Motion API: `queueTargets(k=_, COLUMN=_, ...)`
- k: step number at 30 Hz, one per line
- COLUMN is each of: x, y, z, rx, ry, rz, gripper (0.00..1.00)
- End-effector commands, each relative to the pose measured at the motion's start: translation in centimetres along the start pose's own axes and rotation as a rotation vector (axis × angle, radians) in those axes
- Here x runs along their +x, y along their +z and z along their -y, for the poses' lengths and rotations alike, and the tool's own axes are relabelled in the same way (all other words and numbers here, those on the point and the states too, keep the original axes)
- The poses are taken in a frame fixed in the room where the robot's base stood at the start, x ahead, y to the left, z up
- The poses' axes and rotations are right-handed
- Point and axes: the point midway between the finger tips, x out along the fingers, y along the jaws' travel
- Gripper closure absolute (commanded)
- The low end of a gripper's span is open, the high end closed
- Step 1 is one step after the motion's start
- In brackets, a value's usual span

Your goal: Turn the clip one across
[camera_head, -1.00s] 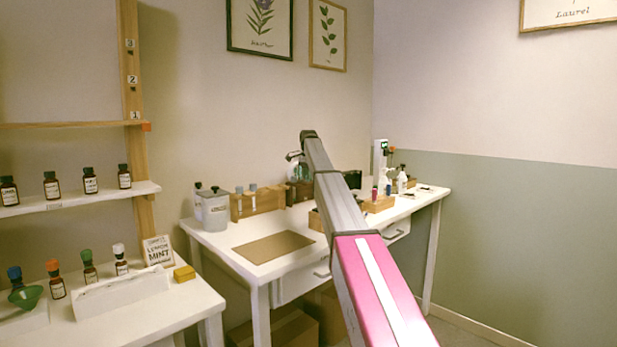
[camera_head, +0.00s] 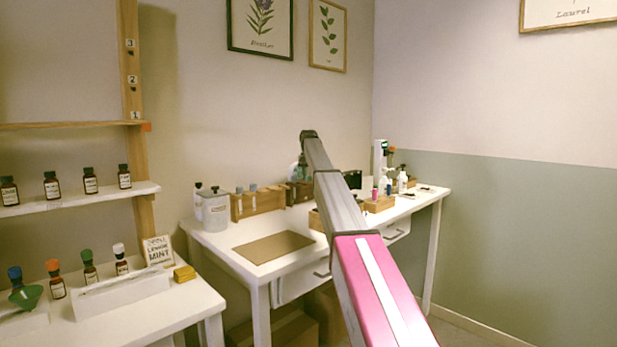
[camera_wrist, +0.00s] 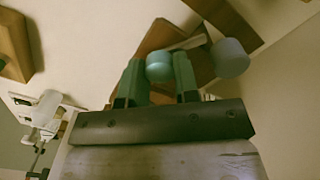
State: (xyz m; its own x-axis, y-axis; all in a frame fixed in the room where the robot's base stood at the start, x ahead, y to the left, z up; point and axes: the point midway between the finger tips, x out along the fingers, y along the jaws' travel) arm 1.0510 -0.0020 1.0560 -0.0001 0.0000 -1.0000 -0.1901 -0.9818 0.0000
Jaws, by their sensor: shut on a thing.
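In the wrist view, my gripper (camera_wrist: 158,60) is shut on a small rounded teal piece (camera_wrist: 159,67) between its two green fingers. A brown wooden block (camera_wrist: 165,35) lies behind that piece, and a grey cylinder (camera_wrist: 229,57) is just to its right. I cannot tell whether the teal piece is the clip or whether it touches the block. In the head view my arm hides most of the gripper, and no clip can be made out clearly.
The white desk (camera_head: 222,241) holds a brown mat (camera_head: 273,247), a grey lidded container (camera_head: 214,212), a wooden rack (camera_head: 257,203) and a white display stand (camera_head: 379,160). Bottles stand on the left shelf (camera_head: 90,201). The mat is clear.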

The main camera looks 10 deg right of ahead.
Motion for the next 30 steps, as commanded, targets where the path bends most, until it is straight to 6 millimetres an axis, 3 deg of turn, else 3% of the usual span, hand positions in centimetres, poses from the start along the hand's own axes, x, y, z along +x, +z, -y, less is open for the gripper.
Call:
queueTargets(k=15, x=-0.07, y=0.0, z=0.07, rx=-0.424, ry=0.0, rz=0.0, gripper=0.95)
queueTargets(k=30, x=-0.08, y=0.0, z=0.09, rx=-0.571, ry=0.0, rz=0.0, gripper=0.95)
